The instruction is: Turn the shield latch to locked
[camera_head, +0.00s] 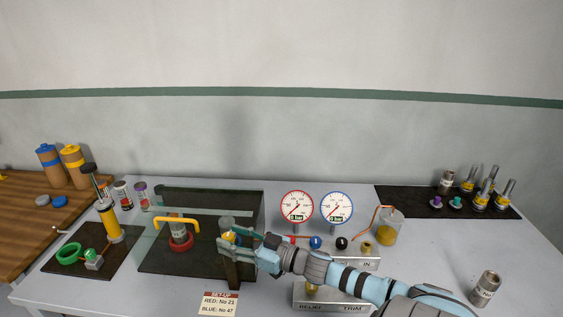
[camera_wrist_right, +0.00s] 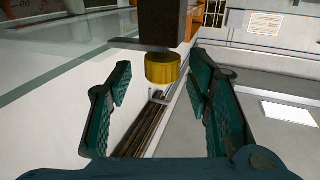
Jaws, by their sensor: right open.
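The shield (camera_head: 206,212) is a clear panel with a dark frame and a yellow handle (camera_head: 177,220), over a dark base at the left centre of the bench. In the right wrist view, a ribbed gold knob (camera_wrist_right: 162,70) that looks like the latch sits against a dark block (camera_wrist_right: 162,22). In the head view the matching dark post (camera_head: 233,272) stands at the shield's front right corner. My right gripper (camera_head: 238,245) is open at that post. In the wrist view the knob lies between its spread green fingers (camera_wrist_right: 160,90), with a gap on both sides. My left gripper is out of view.
Two gauges (camera_head: 316,207) stand right of the shield, above a valve block (camera_head: 360,258). Behind the shield's left part, a pipe stands in a red ring (camera_head: 181,243). A hand pump (camera_head: 109,220) is at left, and a loose pipe (camera_head: 485,289) stands at right.

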